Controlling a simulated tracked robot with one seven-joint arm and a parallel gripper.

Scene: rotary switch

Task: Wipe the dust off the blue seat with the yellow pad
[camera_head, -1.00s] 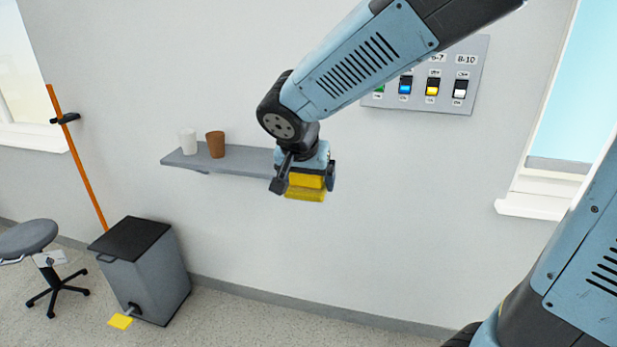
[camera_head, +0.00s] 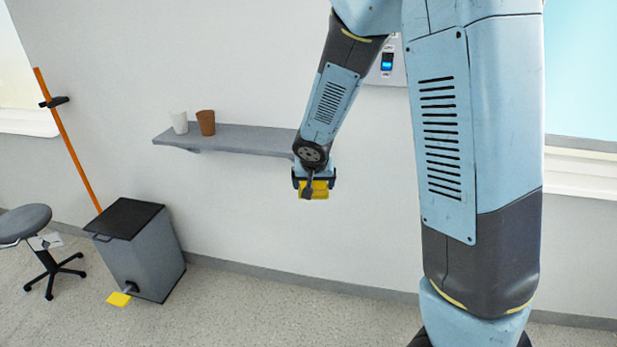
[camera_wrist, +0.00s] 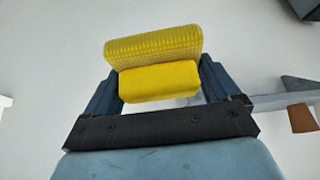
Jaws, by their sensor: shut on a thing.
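The yellow pad (camera_head: 313,190) is held in my gripper (camera_head: 315,183), in front of the wall just below the right end of the shelf. In the wrist view the pad (camera_wrist: 155,62) has a ribbed part and a smooth part, and the fingers of my gripper (camera_wrist: 158,85) close on its two sides. The seat (camera_head: 24,222) is the round top of a stool at the far left, dark grey-blue, far from my gripper. Its left edge is cut off by the picture. I cannot make out dust on it at this size.
A grey pedal bin (camera_head: 142,257) with a black lid and yellow pedal stands right of the stool. An orange pole (camera_head: 68,140) leans behind it. A wall shelf (camera_head: 230,139) holds a white cup (camera_head: 179,122) and a brown cup (camera_head: 206,122). Open floor lies in front.

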